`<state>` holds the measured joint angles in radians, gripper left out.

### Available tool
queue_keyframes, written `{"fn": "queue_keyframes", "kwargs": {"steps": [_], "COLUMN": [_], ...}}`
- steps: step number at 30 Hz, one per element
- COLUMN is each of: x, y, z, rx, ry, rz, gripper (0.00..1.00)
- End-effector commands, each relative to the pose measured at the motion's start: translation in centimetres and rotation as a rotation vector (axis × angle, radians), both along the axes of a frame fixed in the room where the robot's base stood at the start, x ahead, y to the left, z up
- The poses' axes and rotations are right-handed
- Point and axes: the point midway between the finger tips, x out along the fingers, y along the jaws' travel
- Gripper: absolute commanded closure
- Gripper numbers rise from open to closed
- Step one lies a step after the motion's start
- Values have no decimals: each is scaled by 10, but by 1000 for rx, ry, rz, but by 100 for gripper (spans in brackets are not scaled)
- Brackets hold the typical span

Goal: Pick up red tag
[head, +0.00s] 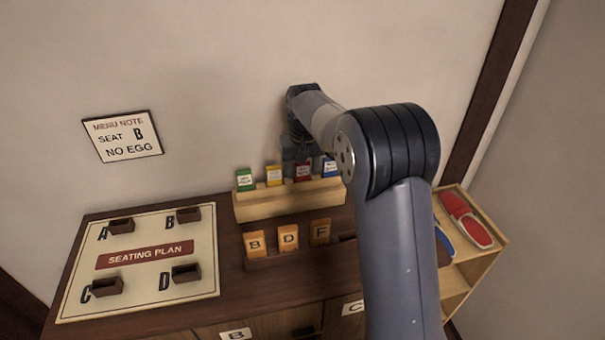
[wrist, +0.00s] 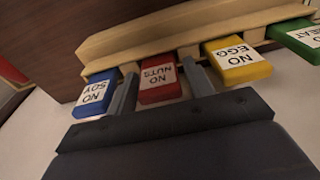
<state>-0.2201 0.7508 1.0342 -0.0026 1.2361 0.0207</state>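The red tag (wrist: 160,92), labelled "NO NUTS", stands in the light wooden rack (wrist: 130,42) in the wrist view. My gripper (wrist: 160,68) is open, with one finger on each side of the red tag and a narrow gap showing beside it. The red tag also shows in the head view (head: 303,174), partly covered by my gripper (head: 301,165). The rack (head: 290,203) stands on the dark cabinet top against the wall.
A blue "NO SOY" tag (wrist: 94,96) and a yellow "NO EGG" tag (wrist: 238,62) flank my fingers closely. A green tag (head: 244,180) stands at the rack's left end. Orange lettered tags (head: 288,239) stand in front. A seating plan board (head: 140,285) lies left.

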Motion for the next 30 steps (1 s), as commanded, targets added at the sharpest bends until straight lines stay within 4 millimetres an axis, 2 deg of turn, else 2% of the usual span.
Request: {"fn": "queue_keyframes", "kwargs": {"steps": [2, 12, 20, 23, 30], "x": [0, 0, 0, 1, 1], "y": [0, 0, 0, 0, 0], "z": [0, 1, 3, 13, 61], "rx": [0, 0, 0, 1, 1], "ry": [0, 0, -2, -5, -6], "rz": [0, 0, 0, 0, 0], "gripper": [57, 85, 86, 86, 86]}}
